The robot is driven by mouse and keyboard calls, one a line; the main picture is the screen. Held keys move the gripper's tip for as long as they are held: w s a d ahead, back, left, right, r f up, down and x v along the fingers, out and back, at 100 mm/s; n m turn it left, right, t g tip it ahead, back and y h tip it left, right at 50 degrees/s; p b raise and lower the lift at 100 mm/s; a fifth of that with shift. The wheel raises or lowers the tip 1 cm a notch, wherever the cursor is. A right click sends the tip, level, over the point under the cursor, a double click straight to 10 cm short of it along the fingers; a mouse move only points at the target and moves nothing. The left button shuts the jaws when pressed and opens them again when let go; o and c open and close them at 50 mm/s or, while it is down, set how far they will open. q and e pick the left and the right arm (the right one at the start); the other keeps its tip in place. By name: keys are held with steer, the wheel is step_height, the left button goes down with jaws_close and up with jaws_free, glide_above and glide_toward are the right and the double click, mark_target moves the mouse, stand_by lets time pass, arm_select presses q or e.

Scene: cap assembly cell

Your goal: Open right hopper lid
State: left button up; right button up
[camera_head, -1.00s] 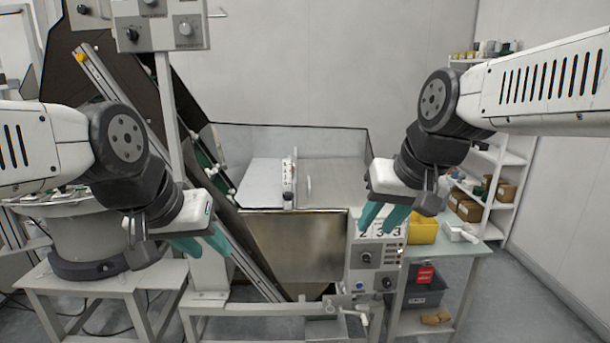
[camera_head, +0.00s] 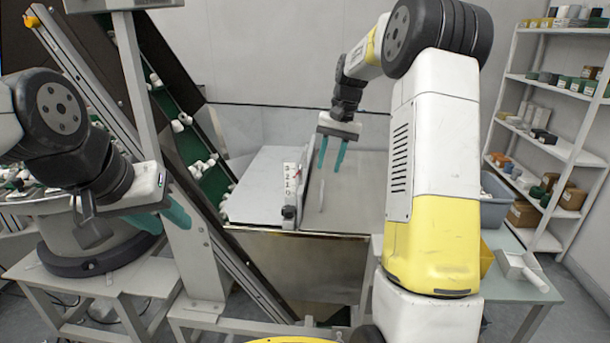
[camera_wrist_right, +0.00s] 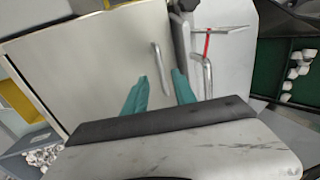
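The right hopper lid (camera_head: 362,190) is a flat grey panel lying closed on top of the hopper, partly hidden by my right arm. Its bar handle (camera_head: 322,196) stands near its left edge. In the right wrist view the lid (camera_wrist_right: 95,65) fills the left and the handle (camera_wrist_right: 161,68) lies just beyond my fingertips. My right gripper (camera_head: 331,165) is open and empty above the lid, its teal fingers pointing down; its fingers also show in the right wrist view (camera_wrist_right: 161,85). My left gripper (camera_head: 164,222) is open and empty at the left, away from the hopper.
The left lid (camera_head: 268,188) lies beside the right one, with a numbered gauge post (camera_head: 291,190) near the seam. A green inclined conveyor (camera_head: 190,145) with white caps rises at the left. Shelves (camera_head: 560,145) stand at the right.

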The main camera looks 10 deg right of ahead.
mark_target(322, 191)
steer(key=f, duration=0.2)
steer(key=a+f, duration=0.1)
steer(key=f, duration=0.4)
steer(key=shift+w+a+f, duration=0.2)
steer(key=shift+w+f, duration=0.15)
jaws_close()
stand_by(1.1)
